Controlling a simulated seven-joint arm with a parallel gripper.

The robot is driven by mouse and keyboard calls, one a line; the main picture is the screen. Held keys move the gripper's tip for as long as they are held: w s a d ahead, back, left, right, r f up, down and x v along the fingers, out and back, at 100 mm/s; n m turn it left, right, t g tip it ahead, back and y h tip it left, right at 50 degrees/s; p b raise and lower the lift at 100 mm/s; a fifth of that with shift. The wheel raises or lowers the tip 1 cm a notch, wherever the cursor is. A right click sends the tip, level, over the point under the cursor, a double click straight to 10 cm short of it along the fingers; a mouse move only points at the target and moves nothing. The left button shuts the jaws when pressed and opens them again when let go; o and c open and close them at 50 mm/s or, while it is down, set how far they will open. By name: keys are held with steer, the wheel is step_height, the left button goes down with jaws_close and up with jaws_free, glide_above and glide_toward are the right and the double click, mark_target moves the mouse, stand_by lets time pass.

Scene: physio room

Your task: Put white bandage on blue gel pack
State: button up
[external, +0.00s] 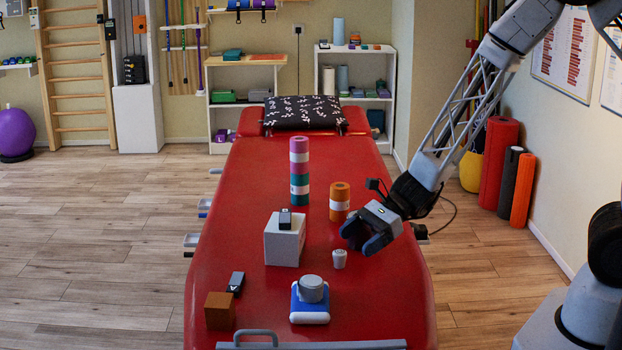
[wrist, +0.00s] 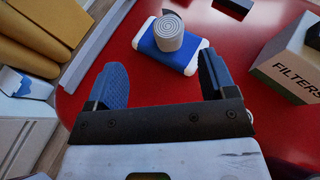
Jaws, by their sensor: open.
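The white bandage (external: 311,288), greyish in the external view, stands upright on top of the blue gel pack (external: 310,308), which has white edges and lies on the red treatment table. The wrist view shows the bandage (wrist: 172,33) with a spiral top, resting on the gel pack (wrist: 194,59). My gripper (external: 365,240) is open, above the right part of the table, farther back than the gel pack. In the wrist view, nothing is between the fingers of my gripper (wrist: 162,70), and the pack lies beyond them.
A small pale tapered object (external: 340,258) stands near my gripper. A pale box (external: 283,246) bears a dark block. An orange roll (external: 339,202) and a multicoloured stack of rolls (external: 299,172) stand behind. A brown block (external: 219,311) is front left. The table's front right is clear.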

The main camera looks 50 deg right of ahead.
steer(key=s+d+r+n+g+h, duration=0.2)
steer(key=s+d+r+n, duration=0.25)
steer(key=r, duration=0.25)
steer(key=s+d+r+n+g+h, duration=0.1)
steer(key=s+d+r+n, duration=0.4)
steer(key=r, duration=0.3)
steer(key=s+d+r+n+t+h, duration=0.1)
steer(key=s+d+r+n+h, duration=0.4)
steer(key=d, duration=0.5)
steer(key=s+d+r+n+t+h, duration=0.1)
steer(key=s+d+r+n+h, duration=0.4)
steer(key=s+d, duration=0.3)
steer(key=shift+s+d+r, duration=0.15)
steer(key=shift+d+r, duration=0.65)
steer(key=shift+d, duration=0.4)
